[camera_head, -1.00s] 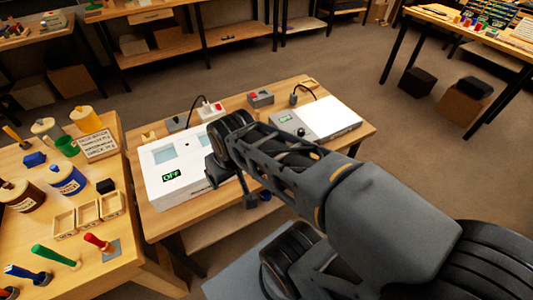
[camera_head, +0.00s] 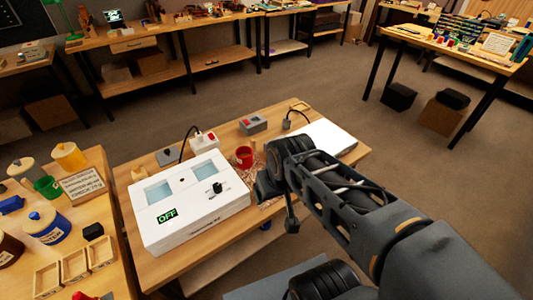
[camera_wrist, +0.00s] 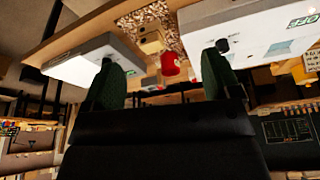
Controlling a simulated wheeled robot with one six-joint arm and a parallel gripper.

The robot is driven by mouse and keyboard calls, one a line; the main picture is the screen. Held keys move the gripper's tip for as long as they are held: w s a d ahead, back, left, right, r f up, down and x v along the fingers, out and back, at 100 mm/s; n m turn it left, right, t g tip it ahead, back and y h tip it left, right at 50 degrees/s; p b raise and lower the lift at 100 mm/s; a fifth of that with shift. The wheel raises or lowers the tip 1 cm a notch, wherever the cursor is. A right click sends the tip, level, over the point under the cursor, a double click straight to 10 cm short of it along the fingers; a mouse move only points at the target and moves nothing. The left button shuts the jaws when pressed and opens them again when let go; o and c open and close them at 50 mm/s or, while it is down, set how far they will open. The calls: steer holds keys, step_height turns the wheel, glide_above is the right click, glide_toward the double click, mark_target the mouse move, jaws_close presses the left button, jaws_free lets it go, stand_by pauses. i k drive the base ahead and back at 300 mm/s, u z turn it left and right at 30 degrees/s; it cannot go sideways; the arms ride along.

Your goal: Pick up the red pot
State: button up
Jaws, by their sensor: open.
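The red pot (camera_head: 244,157) stands on the wooden bench, just behind the right end of the white OFF box. In the wrist view the red pot (camera_wrist: 171,64) lies ahead, between my two fingers and apart from both. My gripper (camera_wrist: 163,72) is open and empty, with its dark green finger pads wide apart. In the head view my arm reaches in from the lower right. Its end is to the right of and nearer than the pot, and its fingertips are hard to make out there.
The white OFF box (camera_head: 190,207) stands left of my arm's end. A flat white device (camera_head: 332,139) is at the right, partly behind my arm. Speckled material (camera_wrist: 150,17) lies near the pot. A socket block with a red switch (camera_head: 204,142) and a grey box (camera_head: 253,123) stand behind.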

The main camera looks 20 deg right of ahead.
mark_target(244, 154)
steer(key=u, duration=3.6)
steer(key=k, duration=0.95)
steer(key=z, duration=1.8)
steer(key=i, duration=0.5)
